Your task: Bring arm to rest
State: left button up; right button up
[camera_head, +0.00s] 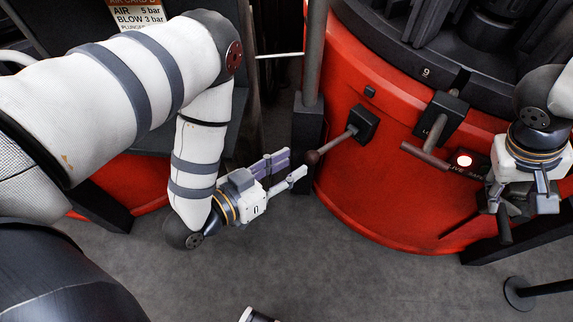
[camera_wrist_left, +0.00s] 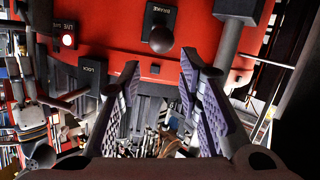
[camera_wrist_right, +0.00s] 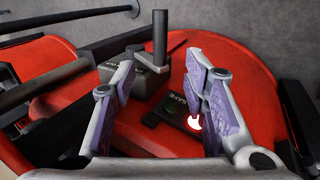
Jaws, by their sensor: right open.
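My left gripper (camera_head: 290,170) is open, with purple pads. In the left wrist view its fingertips (camera_wrist_left: 158,68) stand apart with nothing between the pads. The dark round knob (camera_head: 312,157) of a lever on the red machine is just past the fingertips; it also shows in the left wrist view (camera_wrist_left: 161,40). I cannot tell whether they touch. My right gripper (camera_head: 520,203) is at the right, in front of the red machine. In the right wrist view its fingers (camera_wrist_right: 160,62) are spread and empty. A dark upright handle (camera_wrist_right: 160,38) shows beyond them.
The red machine (camera_head: 380,205) fills the right and carries a T-shaped lever (camera_head: 427,150) and a lit lamp (camera_head: 464,160). A dark post (camera_head: 313,60) rises beside the left gripper. A stand (camera_head: 520,292) is at lower right. Grey floor (camera_head: 340,275) is open in front.

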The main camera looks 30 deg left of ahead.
jog(key=shift+s+a+r, duration=0.1)
jog(key=shift+a+r, duration=0.05)
jog(key=shift+r, duration=0.1)
jog(key=shift+f, duration=0.1)
